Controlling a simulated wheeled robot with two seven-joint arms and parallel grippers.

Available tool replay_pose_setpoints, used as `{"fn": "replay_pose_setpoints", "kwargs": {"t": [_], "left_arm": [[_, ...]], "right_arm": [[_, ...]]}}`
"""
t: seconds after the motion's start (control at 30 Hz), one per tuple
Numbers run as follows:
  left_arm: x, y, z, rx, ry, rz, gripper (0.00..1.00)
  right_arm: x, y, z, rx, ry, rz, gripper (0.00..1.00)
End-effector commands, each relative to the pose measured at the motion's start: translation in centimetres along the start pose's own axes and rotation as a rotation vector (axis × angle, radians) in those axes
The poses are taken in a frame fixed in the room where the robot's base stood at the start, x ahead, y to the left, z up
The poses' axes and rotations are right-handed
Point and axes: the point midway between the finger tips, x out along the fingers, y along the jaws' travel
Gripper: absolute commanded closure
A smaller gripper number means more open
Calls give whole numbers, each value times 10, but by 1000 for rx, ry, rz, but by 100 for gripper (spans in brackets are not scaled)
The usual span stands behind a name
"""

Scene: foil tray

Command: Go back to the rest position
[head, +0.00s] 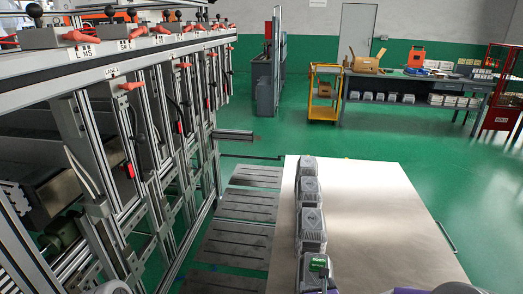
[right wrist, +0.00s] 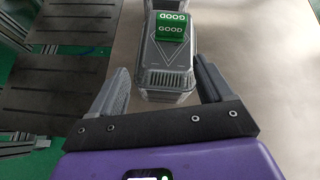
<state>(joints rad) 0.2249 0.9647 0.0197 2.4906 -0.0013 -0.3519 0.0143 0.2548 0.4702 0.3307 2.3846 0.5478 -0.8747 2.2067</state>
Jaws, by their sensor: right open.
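A clear-and-grey tray with a green block marked GOOD stands at the near end of a row on the table; its tray body (right wrist: 165,78) and green block (right wrist: 172,28) show in the right wrist view. In the head view the green block (head: 318,264) is at the bottom edge. My right gripper (right wrist: 161,66) is open, its fingers spread to either side of the tray's near end, with nothing gripped. I cannot tell its height above the tray. In the head view only purple parts of it show at the bottom. My left gripper is not in view.
Several similar grey trays (head: 308,190) line the left edge of the pale table (head: 385,215); its right side is bare. A metal rack (head: 110,150) with red handles fills the left. Dark slotted plates (head: 235,243) lie between. A workbench (head: 415,85) stands at the back.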

Motion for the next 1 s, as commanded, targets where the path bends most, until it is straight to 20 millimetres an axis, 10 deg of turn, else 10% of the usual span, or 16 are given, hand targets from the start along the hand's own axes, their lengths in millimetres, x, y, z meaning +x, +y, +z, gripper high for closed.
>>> {"fn": "replay_pose_setpoints", "kwargs": {"t": [0.47, 1.0], "left_arm": [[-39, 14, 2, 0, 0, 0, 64], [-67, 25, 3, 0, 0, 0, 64]], "right_arm": [[-26, 76, -132, -1313, 86, 572, 20], [-115, 112, -247, -2286, -473, 1264, 20]]}}
